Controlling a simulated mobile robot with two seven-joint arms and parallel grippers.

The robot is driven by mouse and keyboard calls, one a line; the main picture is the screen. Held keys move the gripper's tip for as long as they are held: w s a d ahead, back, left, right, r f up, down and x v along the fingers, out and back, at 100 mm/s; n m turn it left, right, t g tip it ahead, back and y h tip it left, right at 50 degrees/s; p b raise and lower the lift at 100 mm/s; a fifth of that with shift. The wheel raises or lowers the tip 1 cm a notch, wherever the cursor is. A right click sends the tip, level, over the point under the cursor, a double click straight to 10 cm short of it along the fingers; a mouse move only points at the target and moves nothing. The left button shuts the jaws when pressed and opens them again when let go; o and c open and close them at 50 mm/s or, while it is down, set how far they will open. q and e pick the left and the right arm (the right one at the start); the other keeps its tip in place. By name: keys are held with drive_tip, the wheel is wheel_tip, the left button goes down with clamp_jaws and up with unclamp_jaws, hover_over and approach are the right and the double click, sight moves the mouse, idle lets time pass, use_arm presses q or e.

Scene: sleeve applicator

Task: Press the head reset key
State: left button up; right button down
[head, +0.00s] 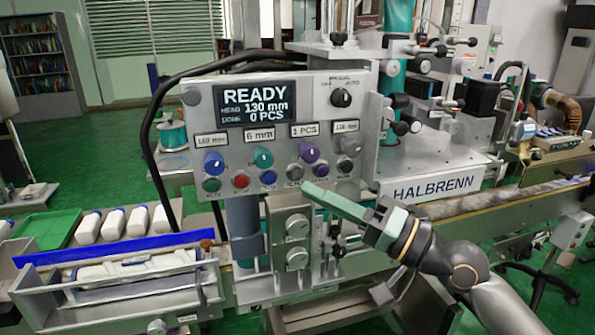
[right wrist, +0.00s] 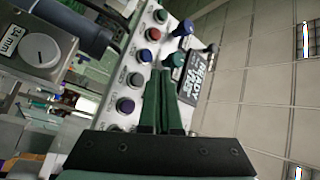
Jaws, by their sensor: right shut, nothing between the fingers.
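The control panel (head: 375,118) faces me with a display reading READY, 130 mm, 0 PCS. A row of small keys runs along its lower edge: a green key (head: 211,184), a red key (head: 240,181), a blue key (head: 268,177) and a grey key (head: 295,171), with others further right. Their labels are too small to read surely, so I cannot tell which is the head reset key. My right gripper (head: 308,191) is shut and empty, its green fingers just below the right part of the key row. In the right wrist view the fingers (right wrist: 160,95) point toward the panel; contact is unclear. My left gripper is out of view.
Above the keys are a blue knob (head: 213,162), a teal knob (head: 263,157), a purple knob (head: 309,152) and a grey knob (head: 349,145). Below hangs a plate with round dials (head: 297,257).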

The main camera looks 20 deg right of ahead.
drive_tip(key=shift+s, duration=1.05)
wheel_tip(320, 180, down, 24)
drive_tip(key=w+d+f+h, duration=0.1)
drive_tip(key=d+h, duration=0.2)
drive_tip(key=h, duration=0.4)
drive_tip(key=s+f+n+g+h, duration=0.2)
drive_tip(key=s+f, duration=0.7)
drive_tip(key=f, duration=0.2)
drive_tip(key=s+a+f+n+g+h+p, duration=0.1)
drive_tip(key=s+f+n+g+h, duration=0.1)
drive_tip(key=s+f, duration=0.6)
wheel_tip(320, 180, down, 4)
drive_tip(key=shift+s+f+n+g+h, duration=0.15)
drive_tip(key=shift+s+n+g+h, duration=0.25)
drive_tip(key=shift+h, duration=0.3)
